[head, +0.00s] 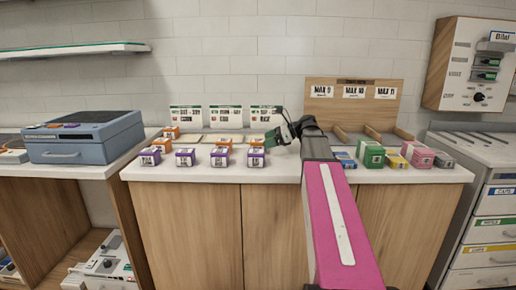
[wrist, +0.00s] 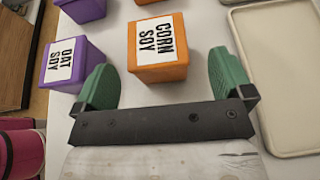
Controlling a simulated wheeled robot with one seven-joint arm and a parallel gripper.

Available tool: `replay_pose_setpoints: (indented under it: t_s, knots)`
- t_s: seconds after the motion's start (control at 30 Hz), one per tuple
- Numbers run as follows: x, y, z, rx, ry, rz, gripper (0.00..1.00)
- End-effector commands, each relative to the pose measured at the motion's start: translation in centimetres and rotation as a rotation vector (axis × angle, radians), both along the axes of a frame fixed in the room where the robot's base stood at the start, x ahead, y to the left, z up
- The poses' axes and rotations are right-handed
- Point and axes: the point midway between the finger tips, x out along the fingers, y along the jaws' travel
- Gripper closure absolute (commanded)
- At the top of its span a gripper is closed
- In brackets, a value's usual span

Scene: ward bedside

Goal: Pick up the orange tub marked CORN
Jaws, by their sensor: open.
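The orange tub marked CORN SOY (wrist: 157,48) stands upright on the white counter in the wrist view, label up, just beyond and between my fingertips. My gripper (wrist: 165,78) is open and empty, with a green finger on each side of the tub's near edge; I cannot tell if either touches. In the head view my gripper (head: 275,136) is at the right end of the tub rows. The rightmost orange tub (head: 257,142) there appears to be the same one; its label is too small to read.
A purple tub marked OAT SOY (wrist: 72,62) stands close beside my left finger. A beige tray (wrist: 285,75) lies right of my right finger. More orange and purple tubs (head: 185,157) stand to the left. Coloured boxes (head: 417,154) stand at the counter's right.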

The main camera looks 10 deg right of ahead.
Motion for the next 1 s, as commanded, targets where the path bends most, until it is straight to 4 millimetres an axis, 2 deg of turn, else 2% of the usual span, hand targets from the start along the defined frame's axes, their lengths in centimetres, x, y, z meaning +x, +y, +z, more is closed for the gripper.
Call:
replay_pose_setpoints:
  t_s: [0.17, 0.4, 0.67, 0.7, 0.87, 0.9, 1.0]
  knots:
    - [0.2, 1.2, -0.5, 0.0, 0.0, 0.0, 0.02]
    - [0.8, 4.2, -1.8, 0.0, 0.0, 0.001, 0.02]
    - [1.0, 4.7, -2.0, 0.0, 0.0, -0.001, 0.02]
    - [1.0, 4.6, -2.0, 0.0, 0.0, -0.001, 0.05]
    - [1.0, 4.6, -2.0, 0.0, 0.0, -0.001, 0.57]
    - [1.0, 4.6, -2.0, 0.0, 0.0, -0.001, 0.61]
    - [1.0, 4.6, -2.0, 0.0, 0.0, -0.001, 0.61]
